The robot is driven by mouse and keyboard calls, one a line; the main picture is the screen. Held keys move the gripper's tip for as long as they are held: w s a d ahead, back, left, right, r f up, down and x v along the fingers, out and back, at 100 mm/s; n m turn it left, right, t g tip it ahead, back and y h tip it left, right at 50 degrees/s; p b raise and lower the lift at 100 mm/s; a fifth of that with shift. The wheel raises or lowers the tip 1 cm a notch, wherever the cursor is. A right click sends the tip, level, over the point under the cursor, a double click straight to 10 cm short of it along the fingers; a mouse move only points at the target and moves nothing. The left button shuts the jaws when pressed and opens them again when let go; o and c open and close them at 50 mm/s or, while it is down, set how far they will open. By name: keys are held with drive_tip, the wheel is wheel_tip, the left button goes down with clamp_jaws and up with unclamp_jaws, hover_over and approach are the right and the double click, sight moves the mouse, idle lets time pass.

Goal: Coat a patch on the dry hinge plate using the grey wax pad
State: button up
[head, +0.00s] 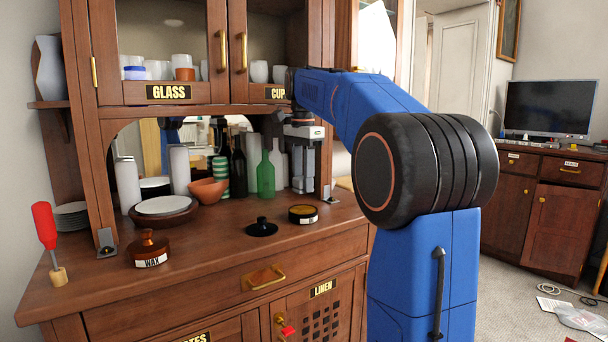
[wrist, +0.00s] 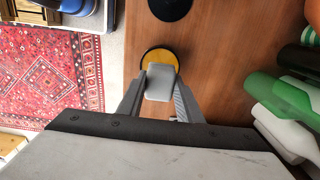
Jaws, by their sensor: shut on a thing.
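My gripper (head: 303,188) points down over the right part of the sideboard top. In the wrist view my gripper (wrist: 160,95) is shut on the grey wax pad (wrist: 160,84). An open round tin with yellow contents (wrist: 158,56) lies on the wood, partly covered by the pad in that view; I cannot tell if they touch. The tin (head: 303,220) shows just below the gripper in the head view. A grey metal hinge plate (head: 106,244) sits at the left post's foot, and another plate (head: 331,199) at the right. I cannot tell which is dry.
A brown jar labelled WAX (head: 149,252), a black lid (head: 262,229) and a red-handled tool (head: 45,228) stand along the front. A green bottle (head: 266,179), other bottles, an orange bowl (head: 208,191) and plates (head: 163,206) stand behind. The front middle is fairly clear.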

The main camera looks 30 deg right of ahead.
sight(303, 193)
drive_tip(key=shift+f, duration=2.1)
drive_tip(key=shift+f, duration=0.6)
idle(0.6)
drive_tip(key=shift+r, duration=0.1)
drive_tip(key=shift+r, duration=3.45)
drive_tip(key=shift+d, duration=0.1)
